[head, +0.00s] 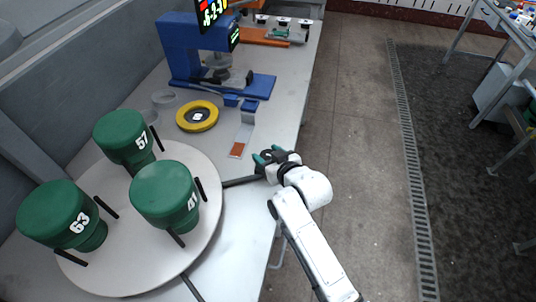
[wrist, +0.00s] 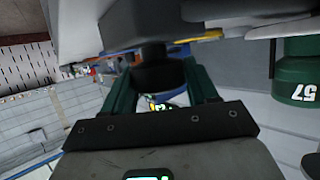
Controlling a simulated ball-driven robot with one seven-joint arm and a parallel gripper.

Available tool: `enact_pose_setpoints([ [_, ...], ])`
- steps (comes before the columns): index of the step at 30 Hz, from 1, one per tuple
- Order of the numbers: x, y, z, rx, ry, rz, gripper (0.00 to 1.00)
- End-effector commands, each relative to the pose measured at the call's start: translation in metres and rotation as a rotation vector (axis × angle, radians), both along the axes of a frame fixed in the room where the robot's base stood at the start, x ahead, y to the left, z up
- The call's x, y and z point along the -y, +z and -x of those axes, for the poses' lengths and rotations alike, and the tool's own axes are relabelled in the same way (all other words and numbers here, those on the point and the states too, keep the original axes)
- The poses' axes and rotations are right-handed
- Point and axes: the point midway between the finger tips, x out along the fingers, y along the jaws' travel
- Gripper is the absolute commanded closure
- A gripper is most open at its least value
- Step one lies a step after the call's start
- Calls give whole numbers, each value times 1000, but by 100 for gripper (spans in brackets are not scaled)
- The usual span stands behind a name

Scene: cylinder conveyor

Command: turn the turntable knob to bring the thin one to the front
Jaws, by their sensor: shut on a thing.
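A round white turntable (head: 126,208) stands on the bench at the left, carrying green capped cylinders. The cylinder marked 57 (head: 123,135) is at the back, 63 (head: 66,214) at the front left, and one that seems marked 41 (head: 166,194) at the right; which is thinnest is hard to tell. Cylinder 57 also shows in the wrist view (wrist: 297,75). A dark bar (head: 240,181) runs from the turntable's right edge to my gripper (head: 268,157). In the wrist view, my gripper's green fingers (wrist: 162,92) are shut on the black knob (wrist: 157,72).
A yellow ring (head: 197,116) and a blue stand with a display (head: 205,50) are behind the turntable. A small grey plate with a brown patch (head: 242,138) lies near my gripper. Black dividers (head: 106,207) stand between the cylinders.

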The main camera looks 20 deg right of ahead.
Motion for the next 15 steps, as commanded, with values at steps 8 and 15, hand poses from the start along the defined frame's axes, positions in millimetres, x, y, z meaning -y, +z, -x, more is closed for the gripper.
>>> enact_pose_setpoints([
  [8, 0, 0, 0, 0, 17, 1, 73],
  [15, 0, 0, 0, 0, 17, 1, 30],
])
